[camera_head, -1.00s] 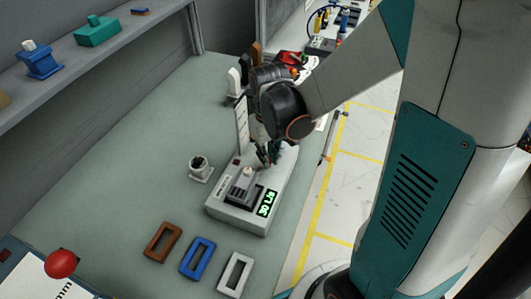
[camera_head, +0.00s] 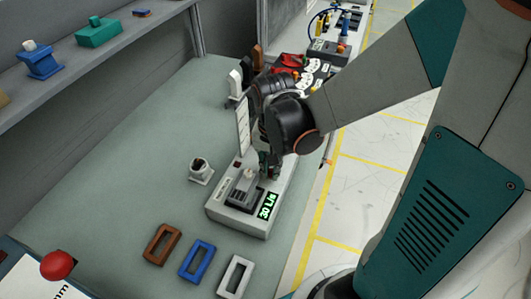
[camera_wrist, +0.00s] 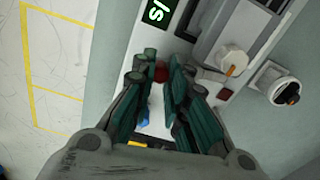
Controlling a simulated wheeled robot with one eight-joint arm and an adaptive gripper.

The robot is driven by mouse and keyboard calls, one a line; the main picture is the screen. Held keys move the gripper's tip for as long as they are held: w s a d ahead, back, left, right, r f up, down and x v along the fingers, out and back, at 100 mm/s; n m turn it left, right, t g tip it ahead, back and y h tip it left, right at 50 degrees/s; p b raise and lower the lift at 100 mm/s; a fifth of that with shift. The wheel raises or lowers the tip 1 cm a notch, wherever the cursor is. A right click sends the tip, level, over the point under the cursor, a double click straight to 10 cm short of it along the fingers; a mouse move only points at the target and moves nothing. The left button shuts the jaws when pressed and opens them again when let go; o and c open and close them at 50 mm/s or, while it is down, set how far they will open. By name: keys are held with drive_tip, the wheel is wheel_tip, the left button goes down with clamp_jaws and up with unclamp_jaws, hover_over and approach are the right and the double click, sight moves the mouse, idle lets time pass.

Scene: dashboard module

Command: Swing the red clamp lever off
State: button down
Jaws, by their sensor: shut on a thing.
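The light grey dashboard module (camera_head: 236,220) stands on the bench with a green-lit display (camera_head: 268,205) at its front right. My gripper (camera_head: 269,168) is down at the module's rear right part. In the wrist view, my gripper (camera_wrist: 156,70) is shut on a small red part, the red clamp lever (camera_wrist: 161,73), of which only a bit shows between the teal fingers. The rest of the lever is hidden by the fingers. A white knob with an orange mark (camera_wrist: 232,62) sits on the module beside the fingers. A small red square (camera_wrist: 225,93) is also there.
A grey block with a round socket (camera_head: 200,170) stands left of the module. Brown (camera_head: 162,244), blue (camera_head: 197,261) and white (camera_head: 235,276) frames lie in front. A white upright plate (camera_head: 242,128) stands close behind the gripper. The bench is clear to the left.

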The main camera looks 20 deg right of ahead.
drive_tip(key=shift+s, duration=0.1)
idle(0.5)
drive_tip(key=c, duration=1.5)
unclamp_jaws()
drive_tip(key=shift+c, duration=0.2)
drive_tip(key=shift+r, duration=0.15)
wheel_tip(320, 180, up, 12)
